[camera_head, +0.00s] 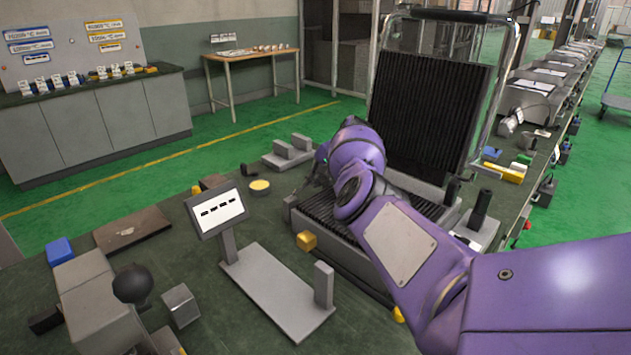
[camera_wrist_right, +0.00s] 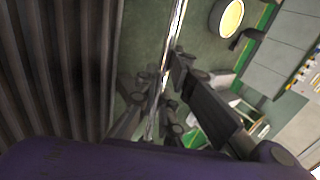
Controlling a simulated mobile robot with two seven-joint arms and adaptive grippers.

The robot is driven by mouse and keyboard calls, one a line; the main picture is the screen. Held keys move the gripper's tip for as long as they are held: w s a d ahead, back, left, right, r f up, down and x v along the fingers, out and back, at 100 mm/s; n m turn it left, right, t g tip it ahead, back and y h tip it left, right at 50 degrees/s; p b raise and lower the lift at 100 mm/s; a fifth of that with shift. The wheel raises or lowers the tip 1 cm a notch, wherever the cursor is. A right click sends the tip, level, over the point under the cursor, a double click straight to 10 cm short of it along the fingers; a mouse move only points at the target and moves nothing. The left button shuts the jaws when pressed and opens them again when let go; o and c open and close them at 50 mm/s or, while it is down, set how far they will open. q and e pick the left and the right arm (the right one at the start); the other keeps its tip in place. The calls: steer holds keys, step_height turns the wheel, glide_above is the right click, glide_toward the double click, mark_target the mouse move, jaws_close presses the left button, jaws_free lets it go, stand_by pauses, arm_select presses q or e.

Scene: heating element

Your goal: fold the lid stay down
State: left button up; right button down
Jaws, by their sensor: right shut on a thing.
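The machine's ribbed black lid (camera_head: 430,105) stands open and upright in the head view, with a bright metal frame (camera_head: 507,75) around it. The ribbed lower bed (camera_head: 330,222) lies in front, partly covered by my right arm. In the right wrist view a shiny metal rod (camera_wrist_right: 177,30), which looks like the lid stay, runs between the fingers of my right gripper (camera_wrist_right: 163,78). The gripper is shut on it, beside a dark ribbed surface (camera_wrist_right: 60,70). In the head view my purple arm hides the rod and most of the gripper. My left gripper is not in view.
A display on a stand (camera_head: 217,210) with a grey base plate (camera_head: 275,295) stands left of the machine. Several small parts lie on the right.

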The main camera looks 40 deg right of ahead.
steer(key=shift+f, duration=0.3)
steer(key=c, duration=1.8)
jaws_free()
steer(key=shift+c, duration=0.2)
steer(key=shift+r, duration=0.1)
steer(key=shift+r, duration=0.1)
steer(key=v, duration=1.1)
steer(key=shift+s+r, duration=0.25)
steer(key=shift+r, duration=0.1)
